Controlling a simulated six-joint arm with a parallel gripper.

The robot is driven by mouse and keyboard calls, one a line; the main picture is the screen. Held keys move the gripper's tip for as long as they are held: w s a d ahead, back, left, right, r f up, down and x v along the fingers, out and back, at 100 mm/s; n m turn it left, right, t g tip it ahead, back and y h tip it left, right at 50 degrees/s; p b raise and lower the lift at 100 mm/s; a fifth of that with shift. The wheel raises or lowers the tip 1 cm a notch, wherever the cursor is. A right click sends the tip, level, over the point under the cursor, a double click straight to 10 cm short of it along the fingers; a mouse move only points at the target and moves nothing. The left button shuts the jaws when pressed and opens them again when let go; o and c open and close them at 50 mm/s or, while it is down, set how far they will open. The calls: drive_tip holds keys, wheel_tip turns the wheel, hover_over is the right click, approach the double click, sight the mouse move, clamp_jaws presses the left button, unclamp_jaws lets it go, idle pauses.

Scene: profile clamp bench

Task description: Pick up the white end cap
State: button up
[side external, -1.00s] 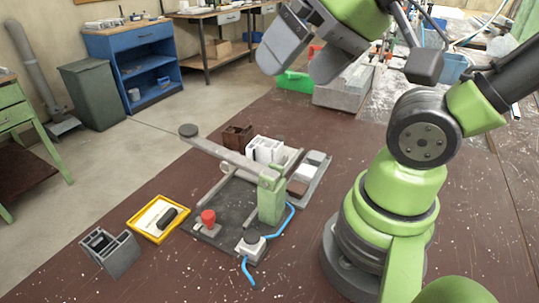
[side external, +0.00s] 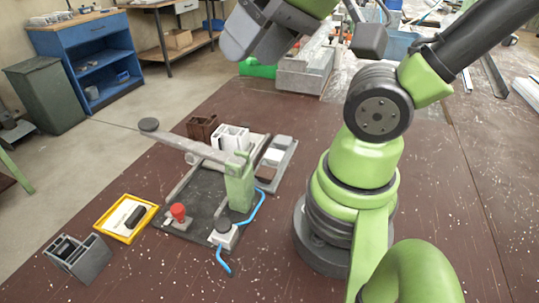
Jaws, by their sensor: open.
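The white end cap (side external: 282,142) appears to be the small pale piece at the far end of a grey tray (side external: 288,165), right of the clamp fixture. A light grey piece (side external: 273,155) lies beside it in the tray; the pieces are small and their details are hard to make out. My gripper (side external: 257,38) is at the top of the view, high above the bench and away from the tray. Its two thick grey fingers are apart, with nothing seen between them.
A clamp fixture (side external: 200,205) with a raised lever and green post (side external: 239,186) stands left of the tray. White (side external: 230,138) and brown (side external: 203,127) profiles stand behind it. A yellow tray (side external: 125,238) and grey profile (side external: 85,262) are at left.

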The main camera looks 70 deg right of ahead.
drive_tip(key=w+d+f+g+h, duration=0.2)
drive_tip(key=w+d+f+g, duration=0.1)
drive_tip(key=w+d+f, duration=0.25)
drive_tip(key=n+g, duration=0.4)
hover_over(274, 154)
drive_tip(key=f, duration=1.8)
drive_tip(key=shift+w+a+f, duration=0.2)
drive_tip(key=shift+w, duration=0.05)
drive_tip(key=shift+s+d+f, duration=0.1)
drive_tip(key=shift+s+f, duration=0.05)
drive_tip(key=shift+f, duration=1.4)
drive_tip(key=shift+s+d+f, duration=0.1)
drive_tip(key=shift+f, duration=1.4)
drive_tip(key=c, duration=0.7)
